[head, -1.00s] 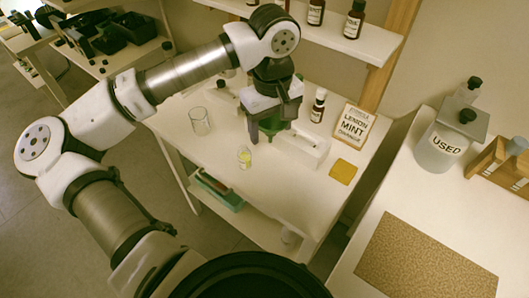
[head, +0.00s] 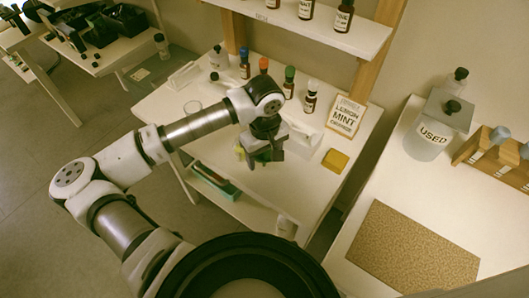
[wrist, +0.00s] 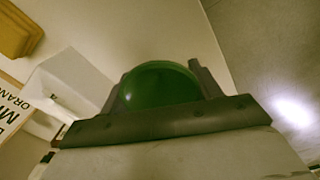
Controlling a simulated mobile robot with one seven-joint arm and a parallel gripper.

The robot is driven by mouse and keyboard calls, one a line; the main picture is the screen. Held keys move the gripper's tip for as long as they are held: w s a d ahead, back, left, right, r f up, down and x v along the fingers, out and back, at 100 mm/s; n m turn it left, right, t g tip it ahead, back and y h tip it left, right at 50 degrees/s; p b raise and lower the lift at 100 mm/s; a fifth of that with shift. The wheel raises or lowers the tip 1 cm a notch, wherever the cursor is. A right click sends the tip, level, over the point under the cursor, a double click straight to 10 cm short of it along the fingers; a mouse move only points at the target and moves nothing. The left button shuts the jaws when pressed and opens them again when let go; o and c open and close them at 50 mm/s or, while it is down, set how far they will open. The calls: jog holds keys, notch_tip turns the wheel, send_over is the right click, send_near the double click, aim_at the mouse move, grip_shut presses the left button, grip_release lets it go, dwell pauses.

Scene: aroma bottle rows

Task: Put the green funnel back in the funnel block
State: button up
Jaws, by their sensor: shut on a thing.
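The green funnel (wrist: 160,86) shows between the jaws of my gripper (wrist: 160,105) in the wrist view, and the jaws are shut on it. In the head view my gripper (head: 262,158) is over the front part of the white table, and the funnel is mostly hidden by the gripper. A white block (head: 301,136), which looks like the funnel block, lies on the table just behind and right of the gripper. The white block (wrist: 70,85) also shows left of the funnel in the wrist view, apart from it. A yellow-green patch (head: 240,152) shows at the gripper's left side.
Several capped bottles (head: 289,82) stand behind the gripper. A lemon-mint-orange sign (head: 346,115) and a yellow pad (head: 336,160) are on the right. A shelf (head: 320,33) hangs above the back.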

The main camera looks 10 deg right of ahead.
aim_at(265, 159)
jog(key=shift+f+b, duration=0.2)
jog(key=shift+b, duration=0.15)
jog(key=o, duration=1)
jog(key=shift+c, duration=0.2)
jog(key=shift+r, duration=0.1)
jog(key=shift+r+p, duration=0.2)
jog(key=shift+p, duration=0.2)
notch_tip(265, 159, up, 12)
jog(key=b, duration=0.2)
jog(key=shift+b, duration=0.3)
